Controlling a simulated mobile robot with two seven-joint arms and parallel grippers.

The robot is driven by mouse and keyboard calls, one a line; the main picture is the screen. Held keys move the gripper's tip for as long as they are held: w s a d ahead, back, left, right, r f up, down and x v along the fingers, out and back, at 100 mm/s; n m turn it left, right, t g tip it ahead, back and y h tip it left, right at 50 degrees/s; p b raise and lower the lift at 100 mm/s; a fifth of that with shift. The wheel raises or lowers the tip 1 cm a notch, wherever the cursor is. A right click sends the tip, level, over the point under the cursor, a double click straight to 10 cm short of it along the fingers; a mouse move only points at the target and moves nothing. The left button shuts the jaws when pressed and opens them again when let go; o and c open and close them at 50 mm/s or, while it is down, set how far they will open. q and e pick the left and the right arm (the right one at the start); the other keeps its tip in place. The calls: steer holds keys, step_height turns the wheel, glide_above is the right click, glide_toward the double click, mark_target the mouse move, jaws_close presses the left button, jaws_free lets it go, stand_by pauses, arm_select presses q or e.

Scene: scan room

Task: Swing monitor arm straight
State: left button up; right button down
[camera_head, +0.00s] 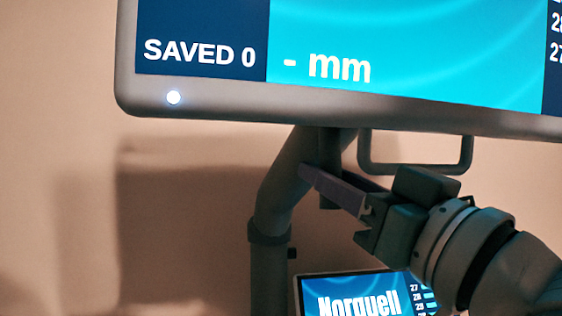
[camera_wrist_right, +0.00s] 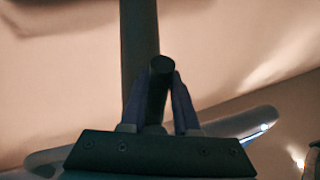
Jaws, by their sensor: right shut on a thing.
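The monitor (camera_head: 330,108) fills the top of the head view, its screen showing "SAVED 0" and "- mm". The monitor arm (camera_head: 280,195) is a thick grey tube that bends up from a post with a collar to just below the monitor. A dark short upright post (camera_head: 330,150) hangs under the monitor at the arm's end. My right gripper (camera_head: 318,180) is shut on this post; in the right wrist view the post's round end (camera_wrist_right: 161,66) sits between the two fingers. My left gripper is in neither view.
A grey loop handle (camera_head: 415,168) hangs under the monitor, just above my right wrist. A second, smaller screen (camera_head: 345,290) stands low behind my right gripper, partly hidden by it. The beige wall to the left is clear apart from shadows.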

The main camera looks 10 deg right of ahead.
steer(key=shift+w+d, duration=0.25)
steer(key=shift+d, duration=0.9)
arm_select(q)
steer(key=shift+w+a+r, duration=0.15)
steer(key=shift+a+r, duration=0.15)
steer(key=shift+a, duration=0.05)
arm_select(e)
steer(key=c, duration=0.7)
jaws_free()
steer(key=shift+o, duration=0.2)
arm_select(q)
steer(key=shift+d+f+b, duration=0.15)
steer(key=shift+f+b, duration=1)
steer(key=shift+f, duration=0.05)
arm_select(e)
steer(key=v, duration=1)
